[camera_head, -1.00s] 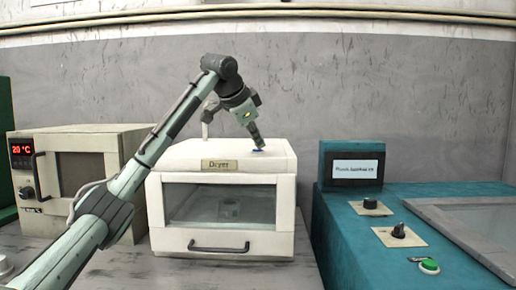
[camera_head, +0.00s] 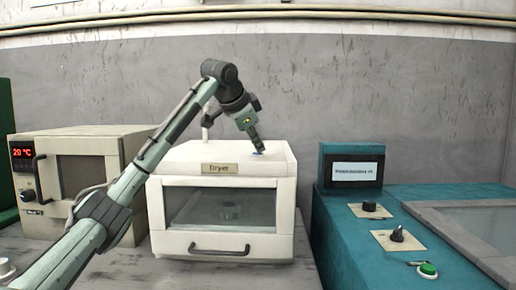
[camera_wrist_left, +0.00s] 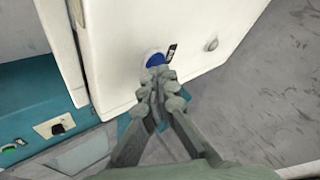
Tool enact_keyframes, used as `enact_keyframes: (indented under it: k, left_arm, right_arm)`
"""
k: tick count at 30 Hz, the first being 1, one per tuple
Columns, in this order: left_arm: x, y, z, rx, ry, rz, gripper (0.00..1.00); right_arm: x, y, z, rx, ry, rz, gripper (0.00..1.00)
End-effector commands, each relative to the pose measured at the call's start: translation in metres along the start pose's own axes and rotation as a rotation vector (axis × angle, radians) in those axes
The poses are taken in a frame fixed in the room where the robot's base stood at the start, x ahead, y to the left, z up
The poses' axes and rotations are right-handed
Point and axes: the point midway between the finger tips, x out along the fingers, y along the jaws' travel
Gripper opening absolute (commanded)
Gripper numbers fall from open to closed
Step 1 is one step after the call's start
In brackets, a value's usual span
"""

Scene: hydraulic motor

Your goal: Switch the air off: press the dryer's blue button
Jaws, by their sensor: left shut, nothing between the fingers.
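The white dryer (camera_head: 170,215) stands on the bench in the middle of the head view, its front window door closed. A dark round part shows dimly behind the glass. The blue button (camera_head: 257,153) is on the dryer's top, right of centre; in the left wrist view the blue button (camera_wrist_left: 155,60) shows beside a small dark label. My left gripper (camera_head: 259,149) is shut and empty, pointing down at the button. In the left wrist view its fingertips (camera_wrist_left: 158,76) overlap the button's lower edge; whether they touch it cannot be told. My right gripper is not in view.
An oven-like box (camera_head: 85,150) with a red 20 °C display stands left of the dryer. A teal control bench (camera_head: 350,240) with knobs (camera_head: 397,234) and a green button (camera_head: 428,269) stands to the right. The wall is behind; space above the dryer is otherwise clear.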

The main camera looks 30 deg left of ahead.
Motion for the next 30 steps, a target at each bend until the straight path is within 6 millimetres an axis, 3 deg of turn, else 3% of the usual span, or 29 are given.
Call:
enact_keyframes:
  k: [7, 22, 30]
  left_arm:
    - [0.0, -0.001, 0.0, -0.001, -0.003, 0.001, 0.0]
    - [-0.036, -0.027, -0.027, -0.001, 0.003, -0.002, 0.0]
    - [-0.042, -0.031, -0.03, -0.001, 0.001, -0.001, 0.0]
  right_arm:
    - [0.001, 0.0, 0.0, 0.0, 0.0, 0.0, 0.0]
    - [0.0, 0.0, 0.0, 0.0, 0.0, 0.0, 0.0]
    - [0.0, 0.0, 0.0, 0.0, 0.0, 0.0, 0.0]
